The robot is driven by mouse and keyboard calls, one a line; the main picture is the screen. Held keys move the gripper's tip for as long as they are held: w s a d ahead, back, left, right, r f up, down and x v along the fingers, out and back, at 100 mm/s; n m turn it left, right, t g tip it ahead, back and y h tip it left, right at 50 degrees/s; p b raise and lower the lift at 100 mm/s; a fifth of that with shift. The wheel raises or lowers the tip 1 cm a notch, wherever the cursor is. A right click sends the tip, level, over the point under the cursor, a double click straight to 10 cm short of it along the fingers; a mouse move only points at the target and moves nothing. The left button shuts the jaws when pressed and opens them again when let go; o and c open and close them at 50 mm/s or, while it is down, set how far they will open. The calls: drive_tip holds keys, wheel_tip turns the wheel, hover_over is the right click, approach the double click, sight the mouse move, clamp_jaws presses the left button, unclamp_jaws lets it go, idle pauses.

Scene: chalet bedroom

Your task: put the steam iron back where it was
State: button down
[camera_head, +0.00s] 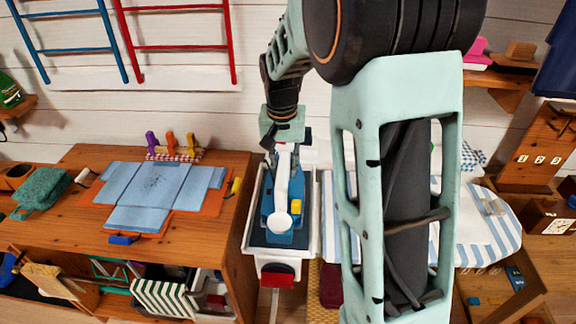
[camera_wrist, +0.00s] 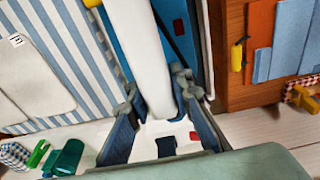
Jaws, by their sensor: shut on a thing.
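The steam iron (camera_head: 283,222) has a blue body and a long white handle. In the head view it is inside the outline of a narrow white tray (camera_head: 249,236) with a dark blue floor; I cannot tell whether it rests on that floor or hangs just above it. My gripper (camera_head: 283,180) comes down from above and is shut on the iron's white handle. In the wrist view my gripper (camera_wrist: 156,95) has one finger on each side of the white handle (camera_wrist: 146,60). The iron's underside is hidden.
Left of the tray is a wooden cabinet (camera_head: 75,225) with folded blue cloth (camera_head: 158,185) and pegs on top. Right of it is a blue-and-white striped ironing board (camera_head: 480,226), partly hidden by my arm. A white plank wall stands behind.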

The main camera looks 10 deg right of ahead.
drive_tip(key=shift+w+f, duration=0.2)
drive_tip(key=shift+w, duration=0.1)
drive_tip(key=shift+w+a+f+b, duration=0.1)
drive_tip(key=shift+w+f+b, duration=0.05)
drive_tip(key=shift+f+b, duration=0.65)
drive_tip(key=shift+w+f+b, duration=0.1)
drive_tip(key=shift+f+b, duration=0.4)
drive_tip(key=shift+f, duration=0.45)
drive_tip(key=shift+f, duration=0.15)
drive_tip(key=c, duration=1.7)
unclamp_jaws()
drive_tip(key=shift+s, duration=0.15)
drive_tip(key=shift+c, duration=0.2)
drive_tip(key=r, duration=0.4)
drive_tip(key=s+r, duration=0.1)
drive_tip(key=r, duration=0.7)
drive_tip(key=shift+s+a, duration=0.2)
drive_tip(key=shift+a, duration=0.1)
